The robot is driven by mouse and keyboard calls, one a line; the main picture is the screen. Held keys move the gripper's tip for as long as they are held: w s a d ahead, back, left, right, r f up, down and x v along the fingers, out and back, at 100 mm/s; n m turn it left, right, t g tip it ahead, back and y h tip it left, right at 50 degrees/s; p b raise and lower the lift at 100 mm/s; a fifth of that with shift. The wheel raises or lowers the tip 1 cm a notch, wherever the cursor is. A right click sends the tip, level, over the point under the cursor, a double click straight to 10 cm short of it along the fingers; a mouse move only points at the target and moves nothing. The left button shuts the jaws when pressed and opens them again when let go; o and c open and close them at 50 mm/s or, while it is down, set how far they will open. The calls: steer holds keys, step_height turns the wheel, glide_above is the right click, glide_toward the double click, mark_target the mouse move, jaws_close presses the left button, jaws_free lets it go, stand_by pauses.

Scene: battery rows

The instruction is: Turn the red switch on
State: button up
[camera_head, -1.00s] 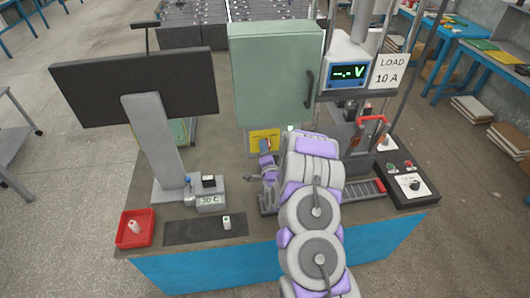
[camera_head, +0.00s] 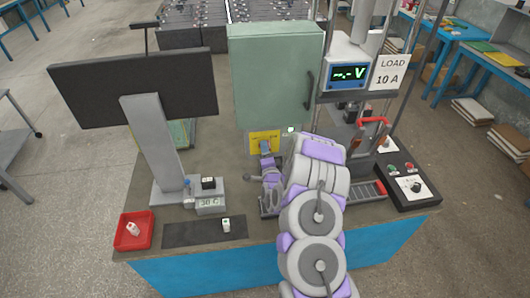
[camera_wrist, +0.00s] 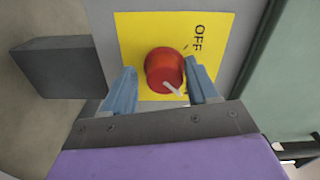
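The red switch (camera_wrist: 165,68) is a round knob with a pale pointer line, mounted on a yellow plate (camera_wrist: 130,35) lettered OFF. In the wrist view the pointer line slants toward the lower right. My gripper (camera_wrist: 160,72) is open, with one blue finger on either side of the knob and a small gap showing at the left. Contact on the right side cannot be told. In the head view the yellow plate (camera_head: 258,135) shows below the green cabinet, with my gripper (camera_head: 265,147) in front of it. The knob is hidden there.
A green cabinet (camera_head: 275,80) stands above the plate. A dark block (camera_wrist: 55,67) juts out left of the plate in the wrist view. A monitor (camera_head: 135,85) and red tray (camera_head: 148,230) are at left; a black control box (camera_head: 400,170) is at right.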

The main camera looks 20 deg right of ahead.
steer(key=shift+o, duration=0.8)
steer(key=shift+r, duration=0.1)
steer(key=p+v, duration=0.8)
steer(key=v, duration=0.9)
